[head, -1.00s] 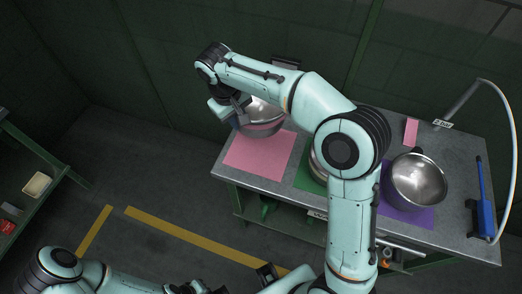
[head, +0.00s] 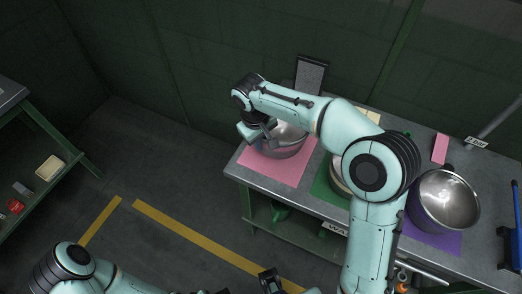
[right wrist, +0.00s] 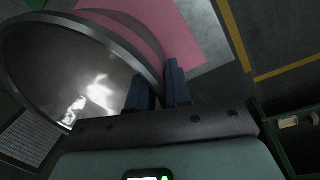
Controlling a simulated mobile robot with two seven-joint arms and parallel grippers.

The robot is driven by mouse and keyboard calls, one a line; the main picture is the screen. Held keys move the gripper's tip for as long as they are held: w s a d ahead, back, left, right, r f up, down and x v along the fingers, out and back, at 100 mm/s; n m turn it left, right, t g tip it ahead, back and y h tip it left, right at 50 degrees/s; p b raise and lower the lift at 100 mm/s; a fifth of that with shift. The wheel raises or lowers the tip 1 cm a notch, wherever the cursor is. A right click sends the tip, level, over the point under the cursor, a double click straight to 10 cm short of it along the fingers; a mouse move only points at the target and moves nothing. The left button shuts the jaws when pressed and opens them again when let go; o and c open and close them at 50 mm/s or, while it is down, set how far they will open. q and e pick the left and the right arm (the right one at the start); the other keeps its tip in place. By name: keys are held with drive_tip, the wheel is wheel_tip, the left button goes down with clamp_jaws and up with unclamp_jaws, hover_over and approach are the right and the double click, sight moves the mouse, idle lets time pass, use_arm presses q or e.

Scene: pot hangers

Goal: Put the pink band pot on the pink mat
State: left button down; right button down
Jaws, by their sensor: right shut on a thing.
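My right gripper (head: 264,139) is shut on the rim of a shiny metal pot (head: 288,133), which also shows in the right wrist view (right wrist: 75,75). The pot is upright over the pink mat (head: 293,171) and covers its back part. A pinkish strip shows along the pot's outer side in the wrist view. I cannot tell whether the pot's base touches the mat. The gripper's dark fingers (right wrist: 157,88) sit on either side of the rim. Part of my left gripper (head: 270,280) seems to show at the bottom edge; its jaws are unclear.
A green mat (head: 322,187) with another pot (head: 338,176), mostly behind my right arm, lies to the right. Another metal pot (head: 445,200) stands on a purple mat (head: 435,240). A dark stand (head: 310,75) is at the table's back. A shelf (head: 15,100) stands left.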

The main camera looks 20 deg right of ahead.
drive_tip(key=shift+f+b, duration=0.3)
drive_tip(key=shift+f, duration=1.95)
drive_tip(key=shift+f, duration=0.2)
drive_tip(key=c, duration=1.1)
unclamp_jaws()
drive_tip(key=shift+o, duration=0.2)
drive_tip(key=shift+r, duration=0.1)
wheel_tip(320, 180, up, 12)
drive_tip(key=a+p, duration=0.1)
drive_tip(key=p, duration=0.1)
drive_tip(key=shift+s+a, duration=0.25)
drive_tip(key=shift+a, duration=0.1)
